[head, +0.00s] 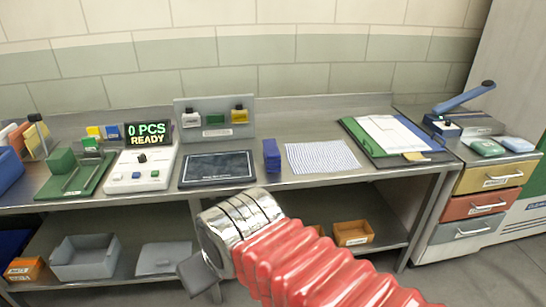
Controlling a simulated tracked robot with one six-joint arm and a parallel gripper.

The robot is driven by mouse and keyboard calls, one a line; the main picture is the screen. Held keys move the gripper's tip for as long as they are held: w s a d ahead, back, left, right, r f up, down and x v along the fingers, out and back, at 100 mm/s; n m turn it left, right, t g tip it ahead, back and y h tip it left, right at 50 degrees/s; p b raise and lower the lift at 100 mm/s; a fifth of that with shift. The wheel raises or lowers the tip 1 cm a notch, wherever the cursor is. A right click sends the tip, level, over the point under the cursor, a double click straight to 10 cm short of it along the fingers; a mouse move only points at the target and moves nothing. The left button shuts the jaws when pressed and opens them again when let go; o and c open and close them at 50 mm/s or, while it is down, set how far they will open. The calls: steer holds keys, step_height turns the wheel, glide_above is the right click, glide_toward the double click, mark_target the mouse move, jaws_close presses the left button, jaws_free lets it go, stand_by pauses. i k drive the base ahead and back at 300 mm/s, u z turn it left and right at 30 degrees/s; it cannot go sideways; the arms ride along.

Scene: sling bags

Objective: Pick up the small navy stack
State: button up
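A small navy-blue block-shaped stack (271,155) stands upright on the steel bench, between a dark flat panel (217,168) on its left and a striped sheet (321,156) on its right. My arm, in a red ribbed sleeve with a silver end, comes in from the lower right. My gripper (192,276) shows as a dark grey part at the lower left of the silver end, in front of the bench and below its top. It is well apart from the navy stack. Its fingers are mostly hidden, so I cannot tell whether they are open.
A white console with a display reading "0 PCS READY" (148,134) and a green fixture (76,175) stand at the left. A board with papers (393,136) lies at the right, beside a drawer unit (487,205). Grey bins (84,257) sit on the lower shelf.

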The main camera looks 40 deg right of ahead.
mark_target(271, 155)
steer(key=i, duration=1)
